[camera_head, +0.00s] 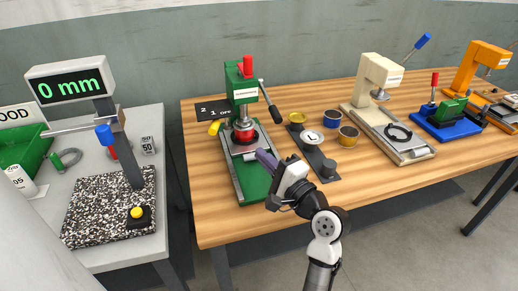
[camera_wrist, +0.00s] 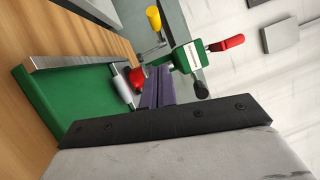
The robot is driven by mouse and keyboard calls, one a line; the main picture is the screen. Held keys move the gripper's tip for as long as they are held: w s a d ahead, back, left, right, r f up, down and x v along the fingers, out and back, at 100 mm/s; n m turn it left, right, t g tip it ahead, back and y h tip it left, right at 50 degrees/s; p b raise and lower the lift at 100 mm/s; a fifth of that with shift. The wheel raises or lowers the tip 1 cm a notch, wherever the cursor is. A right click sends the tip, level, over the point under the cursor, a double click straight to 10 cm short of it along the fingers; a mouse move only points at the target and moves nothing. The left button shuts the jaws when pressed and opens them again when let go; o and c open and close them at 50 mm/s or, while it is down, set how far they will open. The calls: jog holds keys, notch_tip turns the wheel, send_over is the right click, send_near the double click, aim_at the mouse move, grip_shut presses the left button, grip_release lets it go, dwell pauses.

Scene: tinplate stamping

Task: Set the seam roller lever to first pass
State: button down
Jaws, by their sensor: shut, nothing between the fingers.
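A green machine (camera_head: 241,85) with a red-topped post stands at the left end of the wooden table; it also shows in the wrist view (camera_wrist: 187,58). A short yellow handle (camera_head: 215,127) sticks out at its left, below a black plate (camera_head: 212,110) with white markings that seem to read 2, 1 and a third mark. The yellow handle shows in the wrist view (camera_wrist: 153,18) too. I cannot tell which mark it points to. My gripper (camera_head: 262,154), with purple fingers, is shut and empty, in front of the machine's red roller part (camera_head: 243,136), apart from the handle.
A black-knobbed crank (camera_head: 270,108) sticks out at the machine's right. A dark tray (camera_head: 316,155) and several small tins stand beside it. A cream press (camera_head: 377,90) stands farther right. A grey bench with a gauge (camera_head: 70,85) is at left.

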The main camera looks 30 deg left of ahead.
jog(key=a+r+p, duration=0.1)
jog(key=a+p, duration=0.3)
jog(key=a, duration=0.7)
jog(key=shift+w+r, duration=0.4)
jog(key=shift+s+a+p, duration=0.4)
jog(key=shift+s+a, duration=0.15)
jog(key=shift+a, duration=0.05)
jog(key=shift+w+d, duration=0.1)
jog(key=shift+d, duration=0.05)
